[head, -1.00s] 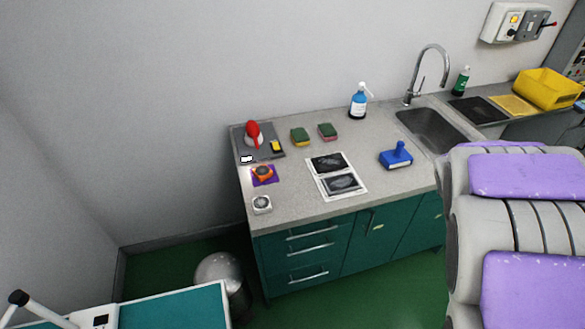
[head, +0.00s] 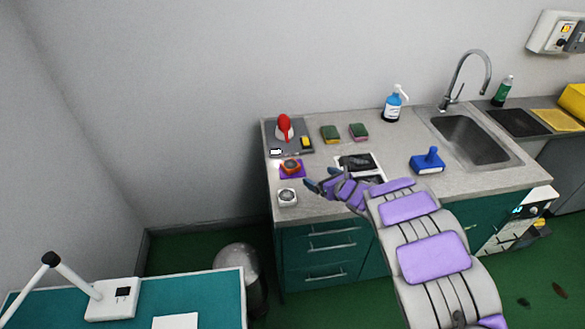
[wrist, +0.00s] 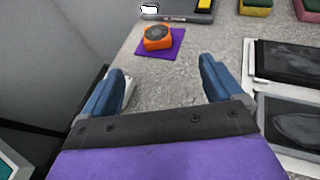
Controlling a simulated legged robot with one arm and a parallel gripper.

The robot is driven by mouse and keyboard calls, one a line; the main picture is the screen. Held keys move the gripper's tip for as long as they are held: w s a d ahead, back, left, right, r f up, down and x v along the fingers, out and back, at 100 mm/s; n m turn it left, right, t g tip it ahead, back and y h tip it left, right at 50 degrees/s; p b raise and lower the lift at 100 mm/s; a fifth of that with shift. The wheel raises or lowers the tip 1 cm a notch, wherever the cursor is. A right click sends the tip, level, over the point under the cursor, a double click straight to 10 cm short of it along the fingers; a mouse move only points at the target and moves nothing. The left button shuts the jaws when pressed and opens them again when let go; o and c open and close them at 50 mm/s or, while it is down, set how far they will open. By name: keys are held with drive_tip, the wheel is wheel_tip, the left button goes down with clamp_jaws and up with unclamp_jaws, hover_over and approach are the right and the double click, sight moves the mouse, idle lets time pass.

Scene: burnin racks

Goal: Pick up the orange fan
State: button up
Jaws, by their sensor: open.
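The orange fan (head: 291,166) is a small orange block with a dark round top. It sits on a purple square mat (head: 284,174) near the left edge of the grey counter. In the wrist view the orange fan (wrist: 158,37) lies ahead of my gripper, between the lines of the two fingers but beyond their tips. My gripper (head: 312,183) is open and empty, its blue fingers wide apart in the wrist view (wrist: 163,68). In the head view it is to the right of the fan, and the fan is not touched.
A white fan-like block (head: 287,197) stands in front of the orange fan. A grey tray (head: 303,150) with a red-topped item (head: 284,127) is behind it. Sponges (head: 330,133), black-and-white pictures (head: 372,159) and a blue tool (head: 428,162) lie further right.

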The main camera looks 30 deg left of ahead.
approach(293, 167)
drive_tip(key=shift+w+a+r, duration=0.2)
drive_tip(key=shift+r, duration=0.3)
drive_tip(key=shift+w+a+f, duration=0.25)
drive_tip(key=shift+w+a, duration=0.15)
drive_tip(key=shift+a, duration=0.1)
drive_tip(key=shift+x, duration=2.05)
drive_tip(key=shift+w+a+f, duration=0.15)
drive_tip(key=shift+a+f, duration=0.35)
drive_tip(key=shift+a, duration=0.05)
drive_tip(key=shift+w+a+f, duration=0.15)
drive_tip(key=shift+a+f, duration=0.35)
drive_tip(key=shift+a, duration=0.05)
drive_tip(key=shift+x, duration=1)
drive_tip(key=shift+d, duration=0.1)
drive_tip(key=shift+c, duration=0.2)
drive_tip(key=c, duration=1.1)
